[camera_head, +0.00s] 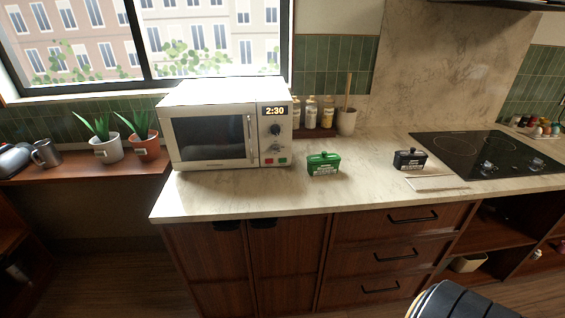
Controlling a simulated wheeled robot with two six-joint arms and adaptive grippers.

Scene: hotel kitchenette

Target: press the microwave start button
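The white microwave (210,127) stands on the left part of the marble counter, below the window. Its dark-windowed door is shut, with a vertical handle at the door's right side. The display (274,111) reads 2:30, with a dark round knob (275,130) below it. At the bottom of the control panel are two small buttons side by side, a red button (269,162) and a green button (283,160). Their labels are too small to read. Neither my left nor my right gripper is in view, and nothing touches the microwave.
A green box-like container (323,164) stands right of the microwave, a black one (410,159) farther right. Jars (311,112) and a utensil cup (346,121) stand behind. The counter's front strip (290,194) is clear. A dark ribbed object (465,302) shows at the bottom right.

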